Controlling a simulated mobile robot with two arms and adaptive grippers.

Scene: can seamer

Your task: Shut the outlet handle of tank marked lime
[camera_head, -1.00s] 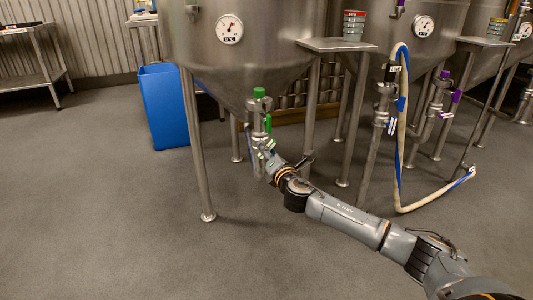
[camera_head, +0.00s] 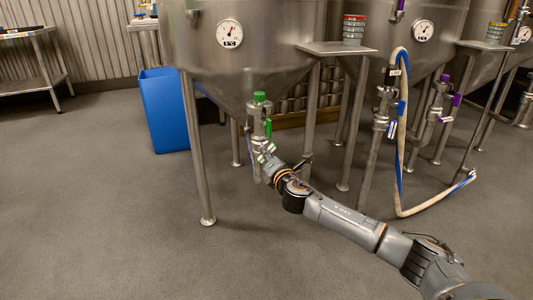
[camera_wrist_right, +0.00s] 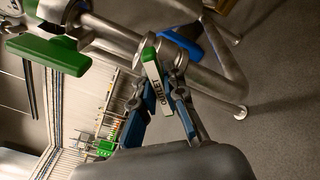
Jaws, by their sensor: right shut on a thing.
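The nearest steel tank (camera_head: 250,65) has a green-capped outlet pipe under its cone, with a green cap (camera_head: 259,97) and a hanging green handle (camera_head: 268,128). No "lime" marking is readable. My right gripper (camera_head: 266,154) is at this pipe, below the green handle. In the right wrist view my right gripper (camera_wrist_right: 158,98) is shut on a slim handle with a green tip and an "OUTLET" label, the outlet handle (camera_wrist_right: 153,72). Its blue-padded fingers are on both sides of it. Another, wider green handle (camera_wrist_right: 48,53) shows at the left there. My left gripper is not in view.
A tank leg (camera_head: 197,150) stands left of the pipe, and another leg (camera_head: 311,118) to its right. A blue bin (camera_head: 165,110) stands behind at left. A pale hose (camera_head: 402,150) hangs at the right-hand tank. The front floor (camera_head: 110,240) is clear.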

